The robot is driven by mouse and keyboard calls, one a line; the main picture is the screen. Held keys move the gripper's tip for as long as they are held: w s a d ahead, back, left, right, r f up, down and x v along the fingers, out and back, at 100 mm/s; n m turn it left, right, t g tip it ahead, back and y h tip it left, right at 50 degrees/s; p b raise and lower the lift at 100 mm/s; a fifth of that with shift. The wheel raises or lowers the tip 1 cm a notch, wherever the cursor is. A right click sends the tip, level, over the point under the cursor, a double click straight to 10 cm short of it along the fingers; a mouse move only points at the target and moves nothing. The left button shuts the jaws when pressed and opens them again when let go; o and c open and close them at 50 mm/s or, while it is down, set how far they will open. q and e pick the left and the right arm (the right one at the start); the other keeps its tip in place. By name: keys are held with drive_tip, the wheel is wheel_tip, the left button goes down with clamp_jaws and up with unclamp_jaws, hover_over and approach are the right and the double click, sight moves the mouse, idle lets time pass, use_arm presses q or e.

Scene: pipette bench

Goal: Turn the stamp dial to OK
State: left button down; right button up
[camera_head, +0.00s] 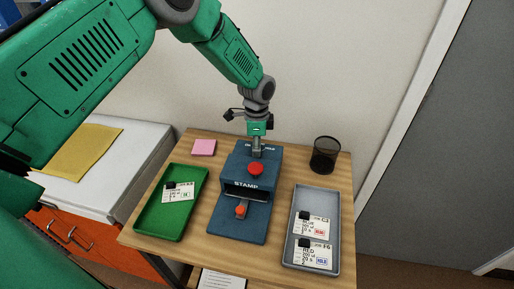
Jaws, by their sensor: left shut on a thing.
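A blue stamp machine (238,226) marked STAMP stands in the middle of the wooden table. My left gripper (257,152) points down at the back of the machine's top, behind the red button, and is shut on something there. The dial is hidden by the fingers, so I cannot tell its setting. Small lettering beside the fingers is partly covered. My right gripper is not in view.
A green tray (145,222) holding one tagged card stands left of the machine. A grey tray (333,205) with two tagged cards stands right. A black mesh cup (325,155) and pink notes (204,147) are at the back. A yellow folder (80,149) lies on the white cabinet.

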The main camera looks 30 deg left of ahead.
use_arm(q)
drive_tip(key=shift+w+r, duration=0.1)
drive_tip(key=shift+w, duration=0.05)
drive_tip(key=c, duration=1.3)
unclamp_jaws()
drive_tip(key=shift+w+a+r, duration=0.1)
drive_tip(key=shift+w+r, duration=0.05)
drive_tip(key=shift+r, duration=1.8)
drive_tip(key=shift+w+r, duration=0.1)
drive_tip(key=shift+r, duration=1.85)
